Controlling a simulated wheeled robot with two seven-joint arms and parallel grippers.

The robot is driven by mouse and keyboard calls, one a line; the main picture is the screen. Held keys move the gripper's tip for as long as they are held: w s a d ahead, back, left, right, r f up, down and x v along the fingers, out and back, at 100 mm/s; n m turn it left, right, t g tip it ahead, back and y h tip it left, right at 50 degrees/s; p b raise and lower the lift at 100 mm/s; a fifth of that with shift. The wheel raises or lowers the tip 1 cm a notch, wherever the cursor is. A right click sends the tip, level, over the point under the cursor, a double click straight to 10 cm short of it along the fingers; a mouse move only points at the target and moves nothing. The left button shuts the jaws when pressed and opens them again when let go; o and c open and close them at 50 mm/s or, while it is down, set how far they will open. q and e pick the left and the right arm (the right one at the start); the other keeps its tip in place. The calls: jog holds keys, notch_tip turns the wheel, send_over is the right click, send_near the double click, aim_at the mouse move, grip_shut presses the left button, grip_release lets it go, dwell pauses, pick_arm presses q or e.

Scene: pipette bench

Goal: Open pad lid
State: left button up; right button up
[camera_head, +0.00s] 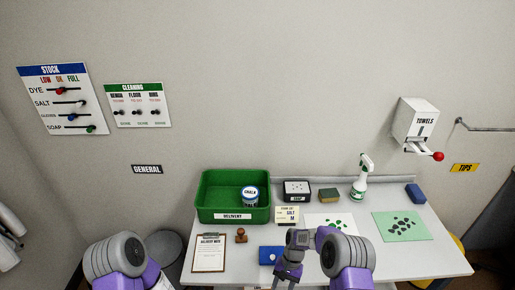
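A blue pad (267,255) with a small pale mark lies on the white table near its front edge, and it looks shut. My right gripper (284,284) points down just right of and in front of the pad. Its two fingers appear spread, with nothing seen between them. The gripper and wrist cover the pad's right side, and I cannot tell whether they touch it. My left arm (115,256) shows at the lower left, with its gripper out of view.
A wooden stamp (241,236) and a clipboard (209,253) lie left of the pad. A green delivery bin (233,215) holding a chalk tub (250,194) stands behind. A small card (287,215), a soap box (297,190) and a spray bottle (360,180) are farther back.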

jog(key=s+f+t+b, duration=0.2)
jog(key=s+f+b, duration=0.1)
jog(key=s, duration=0.7)
jog(key=s+f+n+t+y+b, duration=0.1)
jog(key=s+f+t+b, duration=0.2)
jog(key=s, duration=0.7)
notch_tip(320, 180, down, 2)
jog(key=shift+s+d+f+y, duration=0.1)
jog(key=shift+s+d+y, duration=0.1)
jog(key=shift+d+y, duration=0.15)
jog(key=shift+w, duration=0.1)
